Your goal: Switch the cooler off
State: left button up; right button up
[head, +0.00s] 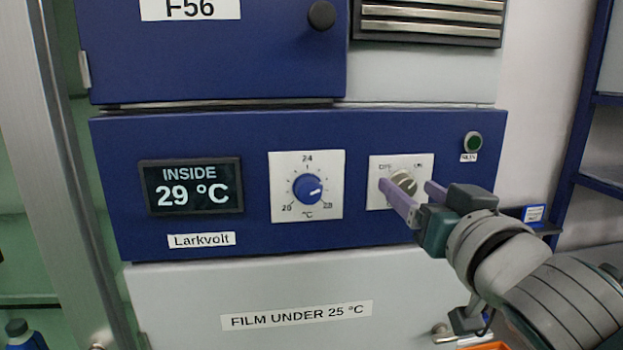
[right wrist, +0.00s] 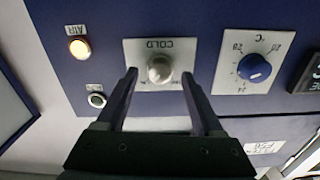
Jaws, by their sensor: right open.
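The cooler's switch is a grey knob (head: 404,182) on a white plate, marked OFF at upper left and what looks like ON at upper right. It also shows in the right wrist view as a rounded metal knob (right wrist: 160,69), on a plate lettered COLD that appears upside down. I cannot tell which mark it points to. My right gripper (head: 407,186) is open, with one finger on each side of the knob. The fingers show apart in the right wrist view (right wrist: 158,75); I cannot tell whether they touch it. My left gripper is out of view.
A blue dial (head: 307,187) and a display (head: 191,186) reading INSIDE 29 °C are left of the switch. A green button (head: 473,142) is at upper right. A lit amber lamp (right wrist: 79,48) shows in the right wrist view. A blue shelf frame (head: 580,110) stands at right.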

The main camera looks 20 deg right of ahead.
grip_shut()
dwell(0.6)
